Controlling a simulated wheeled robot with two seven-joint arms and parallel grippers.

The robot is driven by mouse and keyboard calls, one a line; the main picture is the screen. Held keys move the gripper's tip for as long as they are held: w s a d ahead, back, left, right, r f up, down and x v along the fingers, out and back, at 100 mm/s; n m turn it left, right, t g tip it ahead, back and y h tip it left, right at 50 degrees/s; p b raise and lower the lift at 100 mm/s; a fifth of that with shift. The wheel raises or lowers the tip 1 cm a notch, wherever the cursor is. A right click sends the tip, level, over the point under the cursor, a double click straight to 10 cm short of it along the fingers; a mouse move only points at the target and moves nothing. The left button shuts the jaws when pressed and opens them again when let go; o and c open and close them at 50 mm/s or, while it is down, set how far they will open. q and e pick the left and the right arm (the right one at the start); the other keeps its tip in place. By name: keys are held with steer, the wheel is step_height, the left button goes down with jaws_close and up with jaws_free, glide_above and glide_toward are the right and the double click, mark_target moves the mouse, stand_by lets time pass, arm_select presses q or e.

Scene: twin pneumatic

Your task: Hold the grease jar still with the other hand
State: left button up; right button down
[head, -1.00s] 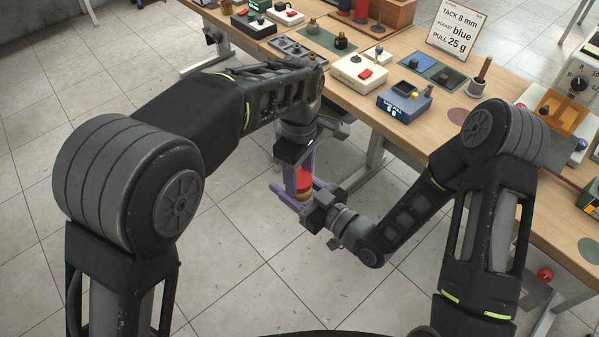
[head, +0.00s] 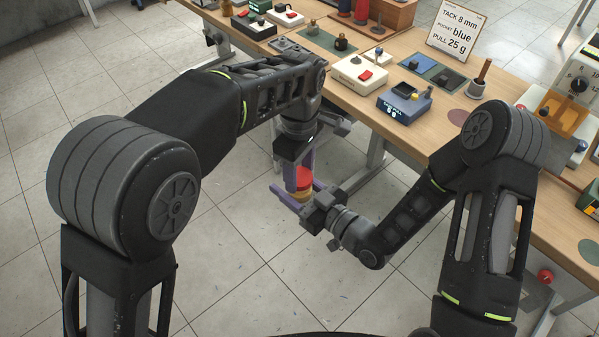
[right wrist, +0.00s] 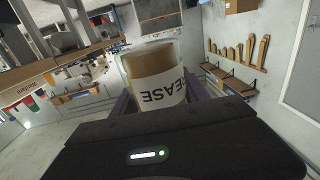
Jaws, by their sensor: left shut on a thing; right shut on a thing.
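The grease jar (head: 302,184) has a red lid and an amber body, and is held in the air in front of the bench. In the right wrist view the jar (right wrist: 155,80) shows a white label reading GREASE, between the fingers. My right gripper (head: 296,197) is shut on the jar body from the right, with purple fingers along its sides. My left gripper (head: 297,170) comes from above, its fingers at the red lid and shut on it. The left fingertips are partly hidden by the jar and the right gripper.
Open floor (head: 230,260) lies below the jar.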

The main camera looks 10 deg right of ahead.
mark_target(300, 176)
arm_select(q)
steer(key=shift+r, duration=0.5)
steer(key=shift+r, duration=2)
